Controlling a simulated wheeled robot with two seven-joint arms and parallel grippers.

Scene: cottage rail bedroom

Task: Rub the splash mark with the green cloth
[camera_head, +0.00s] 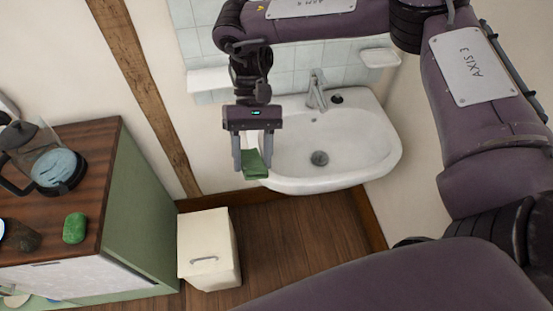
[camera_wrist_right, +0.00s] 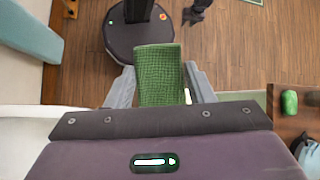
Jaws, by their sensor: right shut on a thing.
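My right gripper (camera_head: 252,160) points downward at the left edge of the white washbasin. It is shut on the green cloth (camera_head: 257,167), which sticks out below the fingers. In the right wrist view the ribbed green cloth (camera_wrist_right: 158,72) lies between the two grey fingers. I cannot tell whether the cloth touches the basin (camera_head: 350,150). I cannot make out a splash mark in either view; the arm and cloth hide part of the basin's left side and the wall behind. My left gripper is not in view.
A chrome tap (camera_head: 317,90) stands at the basin's back, below pale wall tiles (camera_head: 345,62). A small white cabinet (camera_head: 207,240) is on the floor at lower left. A wooden counter (camera_head: 95,165) holds a glass jug (camera_head: 55,168) and a green lump (camera_head: 74,228). Wooden floor between is clear.

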